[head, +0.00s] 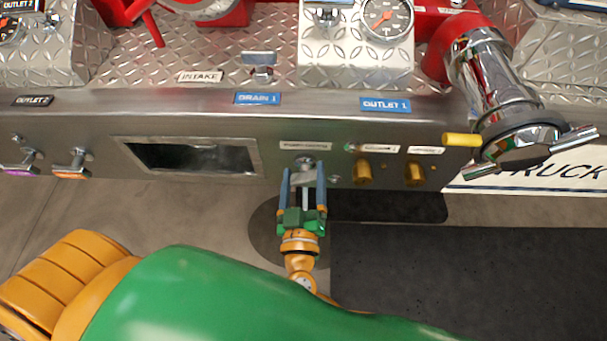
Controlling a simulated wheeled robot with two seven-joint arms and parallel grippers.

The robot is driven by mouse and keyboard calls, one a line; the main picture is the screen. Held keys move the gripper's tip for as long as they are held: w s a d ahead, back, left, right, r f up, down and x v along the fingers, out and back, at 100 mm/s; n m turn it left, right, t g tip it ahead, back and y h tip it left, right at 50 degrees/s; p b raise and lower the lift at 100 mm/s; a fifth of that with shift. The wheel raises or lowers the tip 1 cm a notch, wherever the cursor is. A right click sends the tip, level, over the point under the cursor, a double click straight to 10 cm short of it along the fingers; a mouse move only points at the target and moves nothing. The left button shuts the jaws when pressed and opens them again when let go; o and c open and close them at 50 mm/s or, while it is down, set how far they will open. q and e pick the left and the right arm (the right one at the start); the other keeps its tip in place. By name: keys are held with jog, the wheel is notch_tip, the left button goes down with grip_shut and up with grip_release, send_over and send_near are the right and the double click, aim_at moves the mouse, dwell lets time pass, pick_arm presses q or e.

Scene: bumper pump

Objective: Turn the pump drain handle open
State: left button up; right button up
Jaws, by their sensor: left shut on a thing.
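The drain handle (305,162) is a small metal handle on the front of the steel panel, under a small pale label too small to read. My left gripper (303,176) reaches up to it from below, with its two blue-grey fingers on either side of the handle. The left gripper is shut on the handle. The fingers hide part of the handle, so its exact turn is hard to tell. My right gripper is not in view.
Brass knobs (363,173) sit right of the handle, and a dark rectangular opening (188,157) is to its left. A chrome outlet pipe (490,80) with a yellow-ended lever juts out at the right. T-handles (72,165) are at far left. A dark mat (450,270) lies below.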

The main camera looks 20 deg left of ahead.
pick_arm(q)
jog(key=shift+n, duration=1.2)
jog(key=n, duration=0.2)
jog(key=shift+f+n+p, duration=0.1)
jog(key=shift+n+p, duration=0.2)
jog(key=shift+n, duration=1)
jog(key=n, duration=0.2)
jog(key=shift+a+f+n, duration=0.1)
jog(key=shift+n, duration=1.3)
jog(key=shift+f+n+b, duration=0.1)
jog(key=shift+n+b, duration=0.2)
jog(key=shift+n, duration=0.1)
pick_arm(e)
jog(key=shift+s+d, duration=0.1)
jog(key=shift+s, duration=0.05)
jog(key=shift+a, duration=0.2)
